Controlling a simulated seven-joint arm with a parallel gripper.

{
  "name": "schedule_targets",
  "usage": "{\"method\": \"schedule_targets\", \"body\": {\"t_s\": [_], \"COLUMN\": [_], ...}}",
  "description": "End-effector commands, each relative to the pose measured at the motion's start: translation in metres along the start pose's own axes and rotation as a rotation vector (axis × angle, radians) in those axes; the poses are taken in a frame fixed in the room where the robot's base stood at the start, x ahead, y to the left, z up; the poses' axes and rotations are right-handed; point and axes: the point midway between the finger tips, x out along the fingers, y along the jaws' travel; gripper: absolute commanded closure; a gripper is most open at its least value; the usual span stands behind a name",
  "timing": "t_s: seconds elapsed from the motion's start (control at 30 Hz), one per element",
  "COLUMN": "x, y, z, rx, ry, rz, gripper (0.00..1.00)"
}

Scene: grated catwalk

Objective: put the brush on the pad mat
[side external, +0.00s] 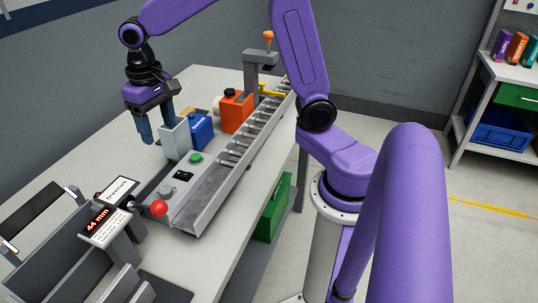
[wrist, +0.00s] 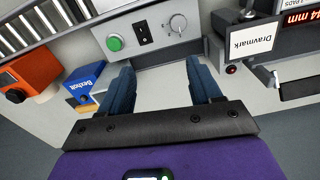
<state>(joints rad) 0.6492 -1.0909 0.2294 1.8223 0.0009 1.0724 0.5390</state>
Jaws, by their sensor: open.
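I cannot make out a brush for certain in either view. My gripper (side external: 157,127) hangs over the table's far side in the side view, its blue fingers pointing down, apart and empty. In the wrist view my gripper (wrist: 162,85) shows its two fingers spread, with only bare pale tabletop and the grey control box between them. No mat can be named surely; a flat dark piece (side external: 168,290) lies at the bottom edge of the side view. A small tan-orange piece (side external: 188,111) lies behind the blue box, and I cannot tell what it is.
A grey roller conveyor (side external: 245,150) runs along the table, with a control box, green button (side external: 195,158) and red knob (side external: 159,208). Blue (side external: 201,131) and orange (side external: 236,111) boxes stand behind it. A display unit (side external: 104,222) stands at left. Bare tabletop (wrist: 160,115) lies below my fingers.

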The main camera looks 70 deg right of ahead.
Motion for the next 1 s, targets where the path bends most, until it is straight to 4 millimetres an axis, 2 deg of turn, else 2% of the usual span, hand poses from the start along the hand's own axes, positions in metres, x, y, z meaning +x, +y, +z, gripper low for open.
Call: {"method": "schedule_targets", "body": {"t_s": [0.03,0.23,0.4,0.5,0.6,0.7,1.0], "x": [-0.002,-0.001,0.006,0.012,0.017,0.021,0.023], "y": [-0.006,-0.012,0.002,0.015,0.027,0.035,0.039], "z": [0.024,0.112,0.180,0.212,0.234,0.247,0.254], "rx": [-0.097,-0.477,-0.793,-0.956,-1.079,-1.157,-1.199], "ry": [0.003,0.004,0.007,0.007,0.009,0.007,0.007], "rz": [-0.003,-0.008,-0.014,-0.016,-0.019,-0.019,-0.020], "gripper": [0.36,0.36,0.36,0.36,0.36,0.36,0.36]}}
